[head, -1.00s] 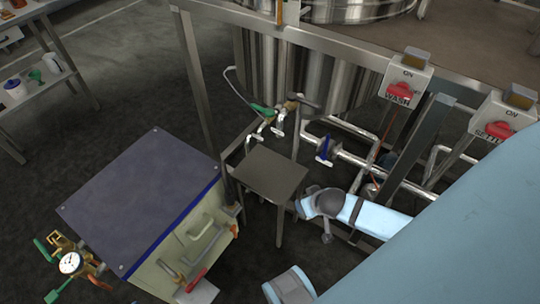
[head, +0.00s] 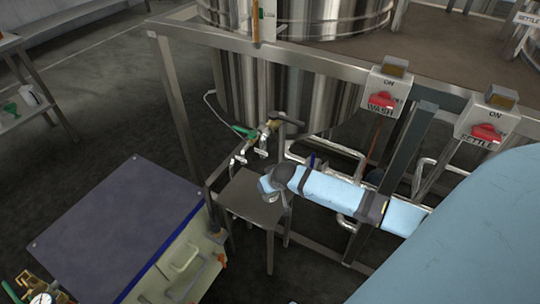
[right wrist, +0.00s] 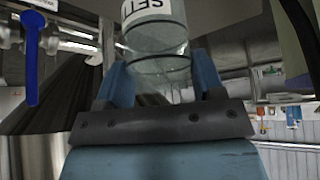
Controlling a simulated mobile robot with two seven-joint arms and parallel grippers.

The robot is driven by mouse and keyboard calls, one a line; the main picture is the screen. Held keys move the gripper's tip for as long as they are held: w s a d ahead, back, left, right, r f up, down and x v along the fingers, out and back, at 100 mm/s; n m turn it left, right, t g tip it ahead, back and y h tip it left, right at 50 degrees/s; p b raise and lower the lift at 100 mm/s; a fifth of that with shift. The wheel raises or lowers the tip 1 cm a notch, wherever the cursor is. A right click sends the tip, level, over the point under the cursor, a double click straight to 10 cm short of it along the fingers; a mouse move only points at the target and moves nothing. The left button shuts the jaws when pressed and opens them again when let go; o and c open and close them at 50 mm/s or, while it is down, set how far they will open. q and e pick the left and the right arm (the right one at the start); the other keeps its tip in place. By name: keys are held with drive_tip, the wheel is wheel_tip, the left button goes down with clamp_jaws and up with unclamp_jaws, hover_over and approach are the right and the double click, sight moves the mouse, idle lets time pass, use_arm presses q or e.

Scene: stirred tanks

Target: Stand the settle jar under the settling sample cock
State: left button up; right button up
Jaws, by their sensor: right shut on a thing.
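The settle jar (right wrist: 160,55) is clear glass with a white label reading "SETT". My right gripper (right wrist: 160,82) is shut on it, one blue finger at each side, in the right wrist view. In the head view my right arm reaches in from the right, its wrist over the right edge of a small metal stand (head: 240,203). I cannot tell which is the settling one. My left gripper is out of view.
A steel frame rail (head: 320,62) crosses in front of the tank (head: 295,95). WASH (head: 383,95) and SETTLE (head: 487,125) switch boxes hang on it. A dark-topped cabinet (head: 110,225) stands left of the stand. A blue-handled valve (right wrist: 32,75) shows in the right wrist view.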

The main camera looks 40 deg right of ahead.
wheel_tip(320, 180, down, 3)
drive_tip(key=shift+w+r+b, duration=0.1)
drive_tip(key=shift+w+b, duration=0.05)
drive_tip(key=shift+b, duration=0.55)
drive_tip(key=shift+f, duration=0.4)
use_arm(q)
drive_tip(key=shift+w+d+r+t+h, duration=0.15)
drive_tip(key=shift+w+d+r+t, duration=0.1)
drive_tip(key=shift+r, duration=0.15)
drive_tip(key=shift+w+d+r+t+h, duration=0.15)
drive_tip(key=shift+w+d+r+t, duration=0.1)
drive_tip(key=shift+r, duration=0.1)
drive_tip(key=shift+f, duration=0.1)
use_arm(e)
drive_tip(key=o, duration=1)
drive_tip(key=shift+f, duration=0.1)
